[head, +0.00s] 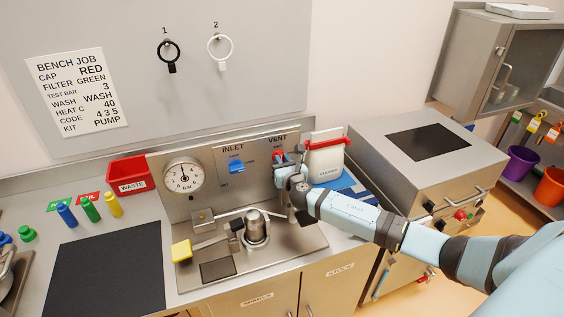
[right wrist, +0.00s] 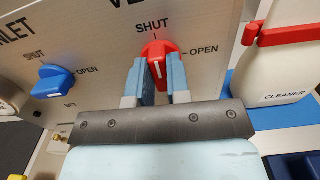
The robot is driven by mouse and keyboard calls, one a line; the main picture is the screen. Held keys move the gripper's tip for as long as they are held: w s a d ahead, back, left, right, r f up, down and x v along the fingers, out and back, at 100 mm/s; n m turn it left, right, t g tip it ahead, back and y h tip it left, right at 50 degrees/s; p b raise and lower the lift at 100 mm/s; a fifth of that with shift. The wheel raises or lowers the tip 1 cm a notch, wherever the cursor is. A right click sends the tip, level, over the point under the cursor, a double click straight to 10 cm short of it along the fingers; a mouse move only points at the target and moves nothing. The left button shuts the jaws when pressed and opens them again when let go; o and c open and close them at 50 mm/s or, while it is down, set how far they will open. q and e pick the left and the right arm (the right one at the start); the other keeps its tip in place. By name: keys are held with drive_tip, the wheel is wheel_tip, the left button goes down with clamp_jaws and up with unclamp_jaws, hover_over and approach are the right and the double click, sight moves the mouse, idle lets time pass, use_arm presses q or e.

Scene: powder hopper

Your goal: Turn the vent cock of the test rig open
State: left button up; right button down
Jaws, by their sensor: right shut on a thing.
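The vent cock is a red knob (head: 278,155) at the right of the test rig's steel panel (head: 208,203), under the word VENT. In the right wrist view the red knob (right wrist: 158,50) has a white line running roughly upright, towards SHUT; OPEN is printed to its right. My right gripper (right wrist: 160,78) is shut on the red knob, one pale blue finger on each side. In the head view the right gripper (head: 282,172) and its wrist hide the lower part of the knob. My left gripper is not in view.
A blue inlet knob (head: 237,167) sits left of the vent cock. A white cleaner bottle (head: 327,160) with a red top stands close right of my gripper. A round gauge (head: 183,177) and a steel pot (head: 256,227) are on the rig. A red waste bin (head: 128,173) stands left.

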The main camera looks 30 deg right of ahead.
drive_tip(key=shift+f, duration=0.1)
drive_tip(key=m+b, duration=0.2)
drive_tip(key=m, duration=0.1)
drive_tip(key=shift+f+m, duration=0.1)
drive_tip(key=shift+m, duration=0.3)
drive_tip(key=m+b, duration=0.2)
drive_tip(key=m, duration=0.2)
drive_tip(key=shift+d+m, duration=0.1)
drive_tip(key=shift+m, duration=0.2)
drive_tip(key=m+b, duration=0.2)
drive_tip(key=m, duration=0.3)
drive_tip(key=shift+d, duration=0.1)
drive_tip(key=m, duration=0.3)
drive_tip(key=shift+m+b, duration=0.3)
drive_tip(key=shift+m, duration=0.1)
drive_tip(key=c, duration=1.1)
unclamp_jaws()
